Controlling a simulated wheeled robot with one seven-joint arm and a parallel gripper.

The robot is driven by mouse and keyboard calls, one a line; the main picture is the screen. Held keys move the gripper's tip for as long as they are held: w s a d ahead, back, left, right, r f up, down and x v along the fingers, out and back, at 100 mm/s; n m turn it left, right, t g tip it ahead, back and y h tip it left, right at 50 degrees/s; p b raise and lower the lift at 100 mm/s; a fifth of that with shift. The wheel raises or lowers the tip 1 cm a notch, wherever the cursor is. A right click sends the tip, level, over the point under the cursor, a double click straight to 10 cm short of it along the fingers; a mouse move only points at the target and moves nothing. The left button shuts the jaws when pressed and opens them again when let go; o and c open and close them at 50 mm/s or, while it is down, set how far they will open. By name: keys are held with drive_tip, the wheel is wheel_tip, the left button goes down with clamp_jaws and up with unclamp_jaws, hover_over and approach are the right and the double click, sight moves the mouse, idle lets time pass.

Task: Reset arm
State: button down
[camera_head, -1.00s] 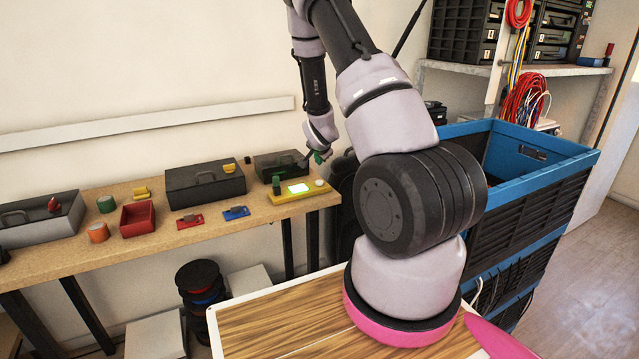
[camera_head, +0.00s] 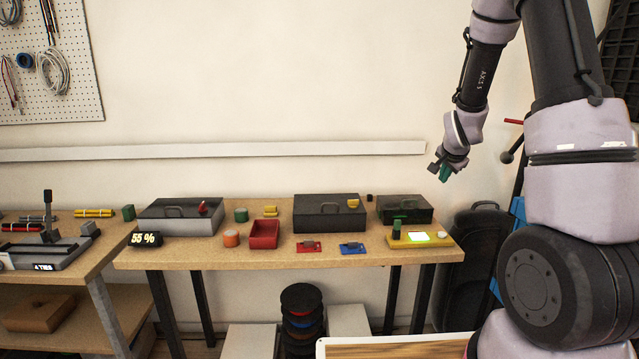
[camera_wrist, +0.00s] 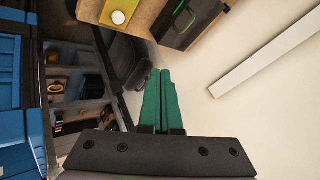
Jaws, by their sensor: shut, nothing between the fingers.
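My gripper (camera_head: 443,173) is in the air in the head view, above the right end of the wooden workbench (camera_head: 190,258) and in front of the wall. Its green fingers (camera_wrist: 160,100) show in the wrist view, side by side and closed together with nothing between them. Below it on the bench are a small black case (camera_head: 405,213) and a yellow board (camera_head: 445,242) with a lit green-white panel. The fingers are clear of both. My arm comes down from the top right of the head view.
A grey case (camera_head: 180,219), a black case (camera_head: 329,216), a red bin (camera_head: 264,235) and red and blue modules stand on the bench. Blue crates (camera_wrist: 22,120) and a shelf (camera_wrist: 75,65) show in the wrist view. A black rounded case (camera_head: 470,255) stands right of the bench.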

drive_tip(key=s+a+r+n+y, duration=0.2)
drive_tip(key=s+a+r, duration=0.2)
drive_tip(key=s+r, duration=0.5)
drive_tip(key=s+a+r+n+y, duration=0.1)
drive_tip(key=s+a+r+n, duration=0.2)
drive_tip(key=s+r, duration=0.3)
drive_tip(key=s+a+r+n+g+y, duration=0.1)
drive_tip(key=s+a+r+n, duration=0.2)
drive_tip(key=s, duration=1.4)
drive_tip(key=a+r, duration=0.3)
drive_tip(key=shift+a+r, duration=0.15)
drive_tip(key=shift+r, duration=0.25)
